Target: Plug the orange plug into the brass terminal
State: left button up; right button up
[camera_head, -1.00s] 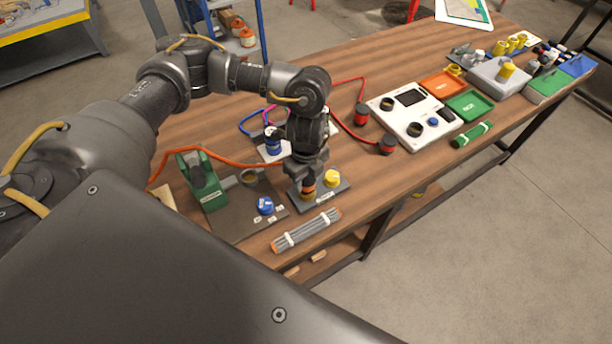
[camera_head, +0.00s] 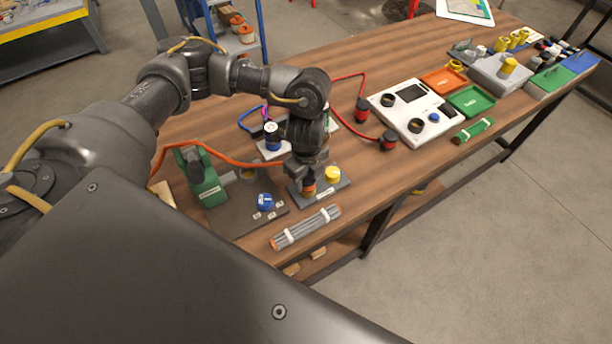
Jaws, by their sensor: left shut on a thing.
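My left gripper (camera_head: 307,175) points down over a small grey plate (camera_head: 340,184) near the front edge of the table. It is shut on the orange plug (camera_head: 309,188), of which only a small part shows below the fingers. The plug is upright over the left side of the plate, where the brass terminal is mostly hidden beneath it. I cannot tell whether the plug is fully seated. A yellow cap (camera_head: 332,174) stands on the plate just right of the gripper. An orange cable (camera_head: 222,155) runs from the left toward the gripper. My right gripper is out of view.
A green pump-like unit (camera_head: 203,178) and a blue knob (camera_head: 265,201) sit on a dark plate at left. A grey rod bundle (camera_head: 306,228) lies in front. A white panel (camera_head: 405,118), red plugs (camera_head: 388,140) and trays (camera_head: 470,101) stand to the right.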

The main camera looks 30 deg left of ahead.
pick_arm(q)
jog(key=o, duration=1.2)
notch_tip(320, 180, up, 11)
jog(key=shift+f, duration=0.1)
